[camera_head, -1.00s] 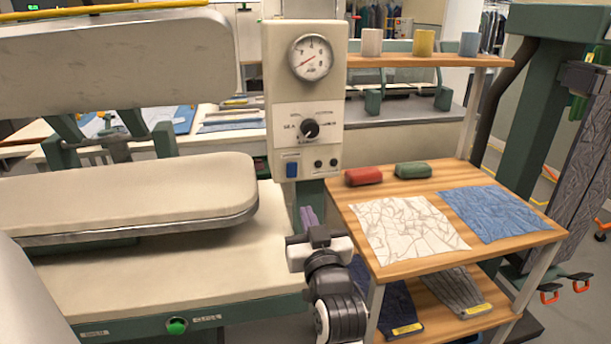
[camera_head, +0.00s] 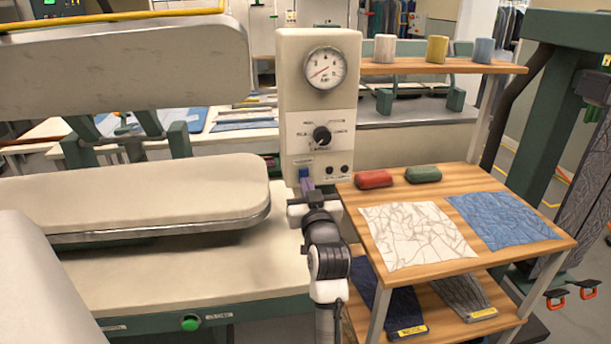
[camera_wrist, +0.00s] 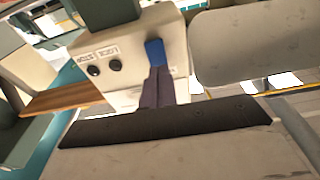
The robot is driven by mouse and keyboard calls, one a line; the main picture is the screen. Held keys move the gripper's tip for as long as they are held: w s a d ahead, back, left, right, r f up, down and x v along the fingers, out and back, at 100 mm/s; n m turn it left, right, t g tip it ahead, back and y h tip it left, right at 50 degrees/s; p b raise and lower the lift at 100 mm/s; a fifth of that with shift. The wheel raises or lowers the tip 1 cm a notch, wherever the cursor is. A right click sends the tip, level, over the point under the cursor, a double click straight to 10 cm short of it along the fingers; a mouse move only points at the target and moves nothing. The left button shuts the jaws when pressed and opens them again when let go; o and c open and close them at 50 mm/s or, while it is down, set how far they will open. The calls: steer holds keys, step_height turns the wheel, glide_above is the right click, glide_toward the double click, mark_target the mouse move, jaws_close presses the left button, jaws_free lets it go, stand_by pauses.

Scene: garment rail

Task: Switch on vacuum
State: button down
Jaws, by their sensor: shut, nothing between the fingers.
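A cream control box (camera_head: 290,110) stands at the right end of the pressing machine, with a round gauge (camera_head: 324,68) and a black dial (camera_head: 322,136). Low on its front is a blue switch (camera_head: 304,173), with two small black knobs (camera_head: 337,169) to its right. My gripper (camera_head: 307,184) is shut and empty, its purple-grey fingers at the blue switch and covering its lower part. In the wrist view the fingertips (camera_wrist: 158,70) meet the edge of the blue switch (camera_wrist: 155,52); whether they touch or press it I cannot tell. The switch's label is too small to read.
The padded lower board (camera_head: 130,195) and raised upper press head (camera_head: 110,65) lie left of my arm. A green button (camera_head: 190,323) is on the machine's front.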

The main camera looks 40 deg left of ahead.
steer(key=shift+x, duration=1.05)
steer(key=shift+w+r, duration=0.1)
